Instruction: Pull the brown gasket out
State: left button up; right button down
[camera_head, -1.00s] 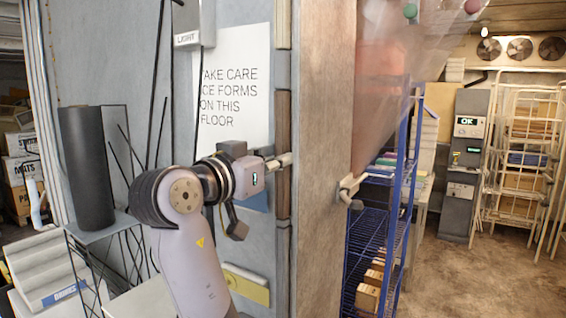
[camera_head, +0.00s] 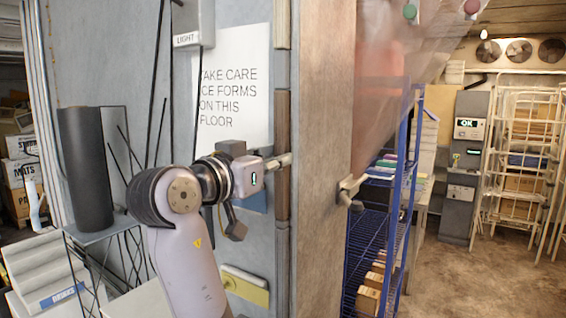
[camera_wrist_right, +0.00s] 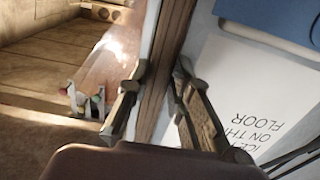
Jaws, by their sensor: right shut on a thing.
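The brown gasket (camera_head: 283,120) is a narrow upright strip along the edge of the freezer doorway, between the grey wall and the thick wall end. Paler strip sections continue above and below it. My right gripper (camera_head: 283,161) reaches it from the left at about mid-height and is shut on it. In the right wrist view the gasket (camera_wrist_right: 160,88) runs between the two fingers of the right gripper (camera_wrist_right: 163,80), one finger on each side. The fingers hide a small part of it. The gasket looks straight and in line with the edge. My left gripper is not in view.
A notice (camera_head: 238,85) and a yellow box (camera_head: 245,287) are on the grey wall. A dark roll (camera_head: 83,165) stands on a rack at left. Right of the wall end are a latch (camera_head: 350,192), a blue shelf rack (camera_head: 402,190) and open floor.

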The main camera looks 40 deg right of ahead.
jog(key=shift+s+a+f, duration=0.1)
jog(key=shift+a, duration=0.25)
dwell(0.3)
jog(key=shift+s+a, duration=0.15)
jog(key=shift+a, duration=0.25)
jog(key=shift+d+b, duration=0.25)
jog(key=shift+b, duration=0.2)
jog(key=shift+a, duration=0.1)
jog(key=shift+s+a+b, duration=0.2)
jog(key=shift+a+b, duration=0.1)
jog(key=shift+a, duration=0.15)
dwell(0.5)
jog(key=shift+a, duration=0.1)
dwell(0.4)
jog(key=shift+b+v, duration=0.55)
jog(key=shift+v, duration=2.25)
